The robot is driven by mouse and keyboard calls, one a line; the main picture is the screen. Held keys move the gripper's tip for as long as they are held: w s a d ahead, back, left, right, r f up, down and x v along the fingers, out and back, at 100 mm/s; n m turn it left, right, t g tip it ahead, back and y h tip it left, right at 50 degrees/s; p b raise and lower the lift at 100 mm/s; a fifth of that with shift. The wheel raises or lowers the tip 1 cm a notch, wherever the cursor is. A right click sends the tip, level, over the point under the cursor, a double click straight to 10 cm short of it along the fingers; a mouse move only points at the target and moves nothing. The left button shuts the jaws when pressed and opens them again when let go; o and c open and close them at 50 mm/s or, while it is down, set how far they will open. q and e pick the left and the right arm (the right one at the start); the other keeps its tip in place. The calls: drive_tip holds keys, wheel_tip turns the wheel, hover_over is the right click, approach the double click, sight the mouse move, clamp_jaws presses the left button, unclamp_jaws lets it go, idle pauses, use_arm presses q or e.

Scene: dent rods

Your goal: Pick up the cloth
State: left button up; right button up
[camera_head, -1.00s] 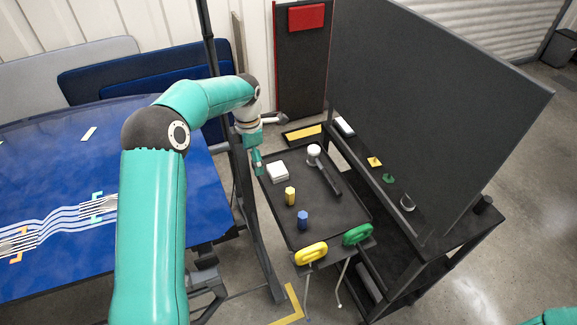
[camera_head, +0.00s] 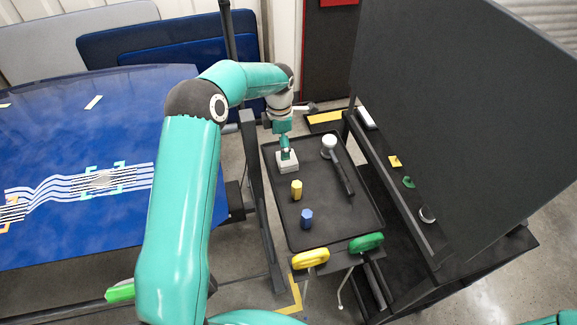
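The cloth looks like a small white folded stack (camera_head: 288,166) at the left back of the black tray (camera_head: 330,228). My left gripper (camera_head: 286,152) points down right over the cloth, its fingers at or touching the top of it. The fingers are too small and partly hidden to tell whether they are open or shut. Only a teal part of my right arm shows at the bottom right edge, and its gripper is outside the picture.
On the tray stand a yellow peg (camera_head: 297,190), a blue peg (camera_head: 306,218) and a white-headed hammer-like tool (camera_head: 334,155). Yellow (camera_head: 311,258) and green (camera_head: 367,242) handles hang at its front. A dark panel (camera_head: 450,120) rises to the right; a blue dented sheet (camera_head: 80,180) lies left.

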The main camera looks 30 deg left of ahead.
sight(280, 160)
use_arm(q)
wheel_tip(280, 160, down, 3)
drive_tip(key=shift+s+b, duration=0.15)
drive_tip(key=shift+b, duration=0.3)
drive_tip(key=shift+w+a+f+b, duration=0.1)
drive_tip(key=shift+f+b, duration=0.1)
drive_tip(key=shift+f, duration=0.7)
drive_tip(key=shift+w+d+f+b, duration=0.15)
drive_tip(key=shift+f+b, duration=0.1)
drive_tip(key=shift+f, duration=0.6)
drive_tip(key=shift+w+a+f+b, duration=0.1)
drive_tip(key=shift+a+f+b, duration=0.1)
drive_tip(key=shift+f, duration=0.7)
drive_tip(key=shift+s, duration=0.1)
drive_tip(key=c, duration=0.9)
